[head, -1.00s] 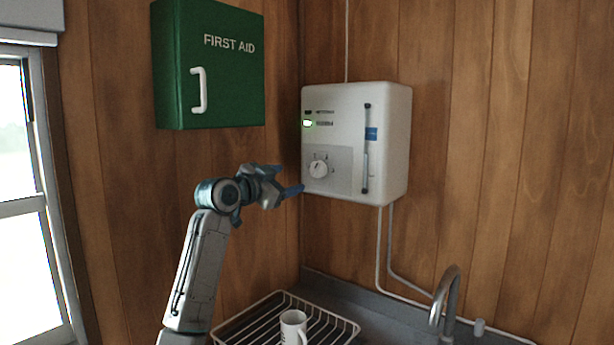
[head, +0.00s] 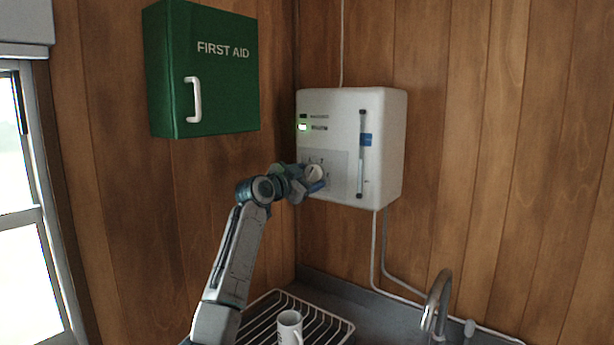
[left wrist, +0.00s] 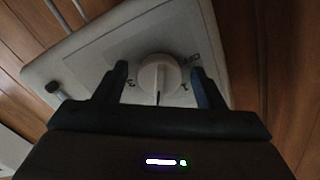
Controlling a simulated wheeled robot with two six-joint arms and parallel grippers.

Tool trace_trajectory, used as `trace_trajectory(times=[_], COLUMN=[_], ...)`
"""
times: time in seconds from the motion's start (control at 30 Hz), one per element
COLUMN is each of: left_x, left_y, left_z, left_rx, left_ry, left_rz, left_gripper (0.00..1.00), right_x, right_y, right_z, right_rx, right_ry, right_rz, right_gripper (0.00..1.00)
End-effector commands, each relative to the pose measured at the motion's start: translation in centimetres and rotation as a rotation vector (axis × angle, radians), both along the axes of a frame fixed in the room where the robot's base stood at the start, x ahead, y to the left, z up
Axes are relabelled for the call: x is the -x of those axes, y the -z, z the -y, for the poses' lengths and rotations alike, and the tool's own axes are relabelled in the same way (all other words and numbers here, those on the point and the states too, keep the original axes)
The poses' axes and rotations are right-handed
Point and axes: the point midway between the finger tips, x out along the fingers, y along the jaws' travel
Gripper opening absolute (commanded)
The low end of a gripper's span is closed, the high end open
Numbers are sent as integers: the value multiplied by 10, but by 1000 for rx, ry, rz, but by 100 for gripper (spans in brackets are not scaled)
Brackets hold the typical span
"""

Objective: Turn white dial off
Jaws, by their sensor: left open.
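The white dial (head: 315,173) sits on a grey panel at the lower left of the white wall heater (head: 381,150). In the left wrist view the dial (left wrist: 158,77) shows between my two open fingers, with number marks around it and a dark line on its near side. My left gripper (head: 309,180) is open at the dial, a finger on either side; it also shows in the left wrist view (left wrist: 158,88). I cannot tell whether the fingers touch the dial. My right gripper is not in view.
A green first aid box (head: 225,90) hangs on the wall to the left, above my arm. Below are a wire dish rack (head: 262,312) with a white mug (head: 289,327) and a curved tap (head: 438,297). Pipes run down from the heater.

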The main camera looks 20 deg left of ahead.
Motion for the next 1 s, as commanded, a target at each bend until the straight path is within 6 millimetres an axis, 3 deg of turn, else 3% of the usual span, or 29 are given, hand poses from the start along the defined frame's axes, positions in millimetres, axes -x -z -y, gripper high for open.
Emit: trace_trajectory(times=[0.13, 0.33, 0.67, 1.0], left_x=[0, 0, 0, 1], left_y=[0, 0, 0, 0], left_z=[0, 0, 0, 2], left_rx=[0, 0, 34, 237], left_ry=[0, 0, 1, 1], left_rz=[0, 0, -13, -86], left_gripper=[59, 20, 19, 19], right_x=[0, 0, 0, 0], right_y=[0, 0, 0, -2], right_z=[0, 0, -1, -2], right_rx=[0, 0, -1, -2], right_ry=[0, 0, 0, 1], right_rz=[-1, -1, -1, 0], right_gripper=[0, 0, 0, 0])
